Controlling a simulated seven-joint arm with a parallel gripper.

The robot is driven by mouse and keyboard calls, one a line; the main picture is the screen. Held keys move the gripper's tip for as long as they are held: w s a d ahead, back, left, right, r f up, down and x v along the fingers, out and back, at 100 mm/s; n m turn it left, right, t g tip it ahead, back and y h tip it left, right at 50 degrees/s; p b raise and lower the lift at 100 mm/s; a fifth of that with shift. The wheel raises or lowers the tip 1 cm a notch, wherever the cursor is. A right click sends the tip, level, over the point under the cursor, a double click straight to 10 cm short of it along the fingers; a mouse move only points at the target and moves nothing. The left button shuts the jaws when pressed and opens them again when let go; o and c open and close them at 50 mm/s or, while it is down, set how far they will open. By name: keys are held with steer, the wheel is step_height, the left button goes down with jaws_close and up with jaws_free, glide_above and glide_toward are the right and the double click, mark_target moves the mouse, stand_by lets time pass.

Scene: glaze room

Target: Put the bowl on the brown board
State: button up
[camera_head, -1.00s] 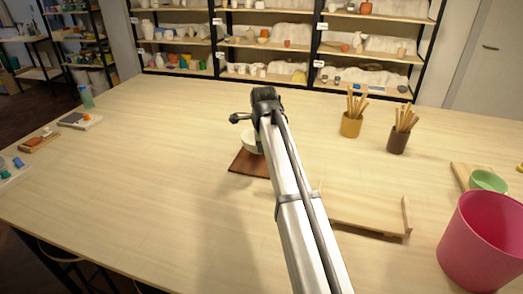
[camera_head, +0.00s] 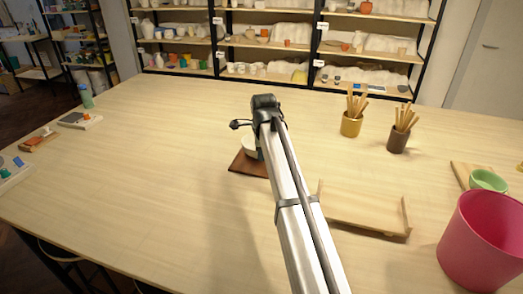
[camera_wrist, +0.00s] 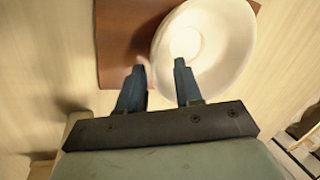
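The white bowl (camera_wrist: 228,50) is upright over the right part of the brown board (camera_wrist: 112,45) in the wrist view, its right side reaching past the board's edge. In the head view the bowl (camera_head: 248,146) shows at the back of the brown board (camera_head: 244,165), partly hidden by my arm. My gripper (camera_wrist: 159,75) has its fingers apart, one outside the bowl's left rim and one over the inside of the bowl. Whether the rim touches a finger is unclear. I cannot tell for sure whether the bowl's base fully rests on the board.
A wooden tray (camera_head: 362,213) lies right of my arm. A pink bucket (camera_head: 482,245) and a green bowl (camera_head: 488,181) are at the right.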

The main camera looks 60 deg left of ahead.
steer(key=v, duration=1.2)
steer(key=shift+r, duration=0.15)
